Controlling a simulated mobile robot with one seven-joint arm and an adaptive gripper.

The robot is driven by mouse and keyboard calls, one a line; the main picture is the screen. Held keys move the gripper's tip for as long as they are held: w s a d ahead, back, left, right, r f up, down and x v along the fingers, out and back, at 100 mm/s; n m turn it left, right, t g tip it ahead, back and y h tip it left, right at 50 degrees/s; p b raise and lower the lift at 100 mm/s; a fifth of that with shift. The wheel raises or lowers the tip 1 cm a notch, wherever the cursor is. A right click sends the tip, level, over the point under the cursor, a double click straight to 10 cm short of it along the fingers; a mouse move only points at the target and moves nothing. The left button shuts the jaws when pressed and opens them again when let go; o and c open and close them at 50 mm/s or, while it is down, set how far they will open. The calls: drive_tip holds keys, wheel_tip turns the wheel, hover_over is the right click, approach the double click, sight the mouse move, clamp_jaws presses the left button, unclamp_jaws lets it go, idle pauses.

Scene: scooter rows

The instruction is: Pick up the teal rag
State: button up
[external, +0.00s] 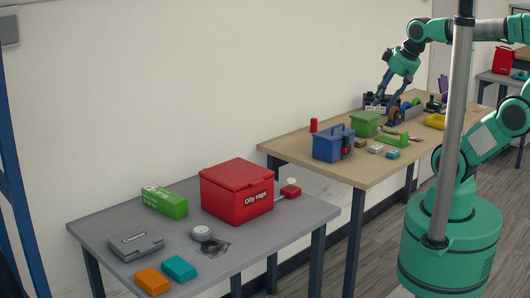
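A teal folded rag (179,268) lies flat near the front edge of the grey table (318,212), right beside an orange folded rag (152,281). My gripper (384,102) is far from it, at the back of the wooden table, pointing down over a dark bin with a white label (375,107). Its two dark fingers look spread apart, and I see nothing between them. The fingertips are small, and I cannot tell whether they touch the bin. A small teal-topped item (392,154) lies on the wooden table.
The grey table also holds a red "Oily rags" box (236,191), a green box (164,201), a grey case (135,246) and a round grey item (202,233). A blue toolbox (333,143) and green bin (364,124) stand on the wooden table (290,151).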

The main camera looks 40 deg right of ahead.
drive_tip(key=o, duration=1.1)
drive_tip(key=shift+c, duration=0.2)
